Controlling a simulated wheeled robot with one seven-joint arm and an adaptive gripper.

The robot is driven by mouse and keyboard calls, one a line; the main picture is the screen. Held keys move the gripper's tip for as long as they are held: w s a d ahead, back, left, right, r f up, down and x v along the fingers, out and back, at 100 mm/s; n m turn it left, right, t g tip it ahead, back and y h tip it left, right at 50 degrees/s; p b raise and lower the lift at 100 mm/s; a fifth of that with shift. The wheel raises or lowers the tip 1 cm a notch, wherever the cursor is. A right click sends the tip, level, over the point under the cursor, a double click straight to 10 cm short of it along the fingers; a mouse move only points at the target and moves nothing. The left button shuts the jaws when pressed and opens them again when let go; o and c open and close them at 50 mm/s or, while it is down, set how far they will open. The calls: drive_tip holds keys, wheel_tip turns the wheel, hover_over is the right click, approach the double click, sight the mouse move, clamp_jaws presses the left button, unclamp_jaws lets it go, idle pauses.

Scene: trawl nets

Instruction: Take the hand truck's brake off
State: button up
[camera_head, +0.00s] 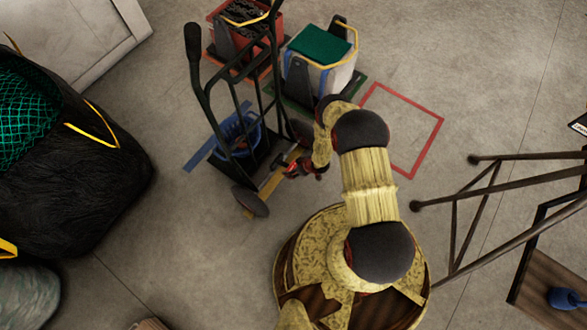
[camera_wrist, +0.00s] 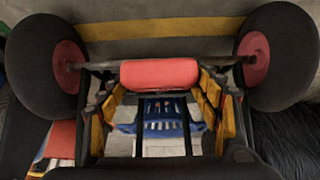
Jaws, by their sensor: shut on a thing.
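The hand truck (camera_head: 193,45) stands upright left of centre in the head view, with a black frame. Its wheels show at both sides of the wrist view, the left wheel (camera_wrist: 45,65) and the right wheel (camera_wrist: 278,55), with red hubs and a thin axle between. A red cylindrical bar (camera_wrist: 160,73), perhaps the brake pedal, lies across in front of the axle. My gripper (camera_head: 293,168) is low behind the truck, by the wheels. In the wrist view its yellow-padded fingers (camera_wrist: 162,92) are shut on the red bar. The brake's setting cannot be told.
A blue basket (camera_head: 238,130) sits at the truck's base. A red bin (camera_head: 240,45) and a grey bin with green contents (camera_head: 318,48) stand behind. A large black bag (camera_head: 90,190) is at left, a brown metal frame (camera_head: 490,190) at right. The red-outlined floor patch (camera_head: 438,130) looks clear.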

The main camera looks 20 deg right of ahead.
drive_tip(key=shift+w+r, duration=0.15)
drive_tip(key=o, duration=1.6)
drive_tip(key=shift+o, duration=0.5)
drive_tip(key=v, duration=1.2)
